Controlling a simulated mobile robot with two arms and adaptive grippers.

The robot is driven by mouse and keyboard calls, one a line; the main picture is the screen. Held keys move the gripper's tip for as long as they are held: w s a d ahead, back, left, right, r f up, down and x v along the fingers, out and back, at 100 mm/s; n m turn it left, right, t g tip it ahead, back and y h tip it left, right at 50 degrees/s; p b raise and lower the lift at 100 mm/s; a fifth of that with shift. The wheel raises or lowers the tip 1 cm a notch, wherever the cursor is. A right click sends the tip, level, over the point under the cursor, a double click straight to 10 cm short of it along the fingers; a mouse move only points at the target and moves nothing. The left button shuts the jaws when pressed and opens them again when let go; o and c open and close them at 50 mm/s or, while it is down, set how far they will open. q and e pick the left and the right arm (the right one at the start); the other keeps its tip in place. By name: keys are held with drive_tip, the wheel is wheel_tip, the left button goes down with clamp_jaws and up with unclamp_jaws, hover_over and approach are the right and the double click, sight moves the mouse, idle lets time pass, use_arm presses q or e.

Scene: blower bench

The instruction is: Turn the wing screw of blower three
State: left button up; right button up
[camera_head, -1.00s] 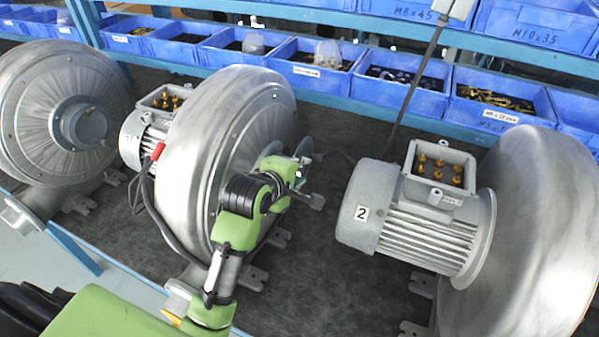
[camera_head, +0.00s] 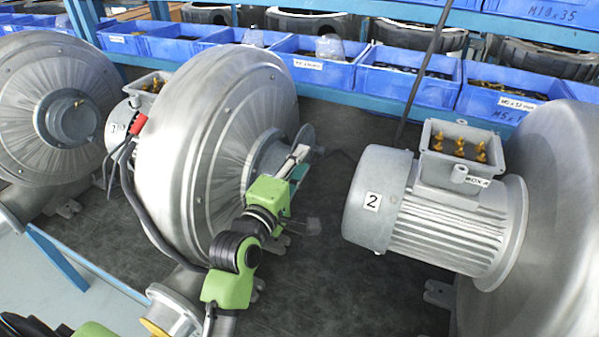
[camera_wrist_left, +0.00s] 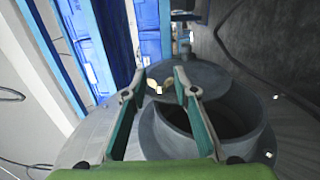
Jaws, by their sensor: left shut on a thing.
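The middle blower (camera_head: 215,150) has a grey casing and a pipe stub with a round disc (camera_head: 303,142) on its right side. In the left wrist view the disc (camera_wrist_left: 205,77) partly covers the round opening. A pale yellow wing screw (camera_wrist_left: 159,86) sits at the disc's left edge, between the teal fingertips. My left gripper (camera_head: 298,158) is at the disc in the head view and shut on the wing screw; its fingertips (camera_wrist_left: 160,83) show around it. The screw is hidden in the head view. My right gripper is out of view.
A blower with motor marked 2 (camera_head: 425,210) stands to the right, another blower (camera_head: 60,110) to the left. Blue bins (camera_head: 405,92) line the back shelf. A dark cable (camera_head: 150,225) hangs by the middle blower. Dark bench top (camera_head: 320,280) is clear between the blowers.

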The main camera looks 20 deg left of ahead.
use_arm(q)
drive_tip(key=shift+r, duration=0.2)
idle(0.3)
drive_tip(key=o, duration=1.1)
drive_tip(key=shift+w, duration=0.1)
drive_tip(key=s, duration=1.1)
drive_tip(key=shift+s+a+f, duration=0.2)
drive_tip(key=shift+s+f, duration=0.15)
drive_tip(key=shift+s, duration=0.05)
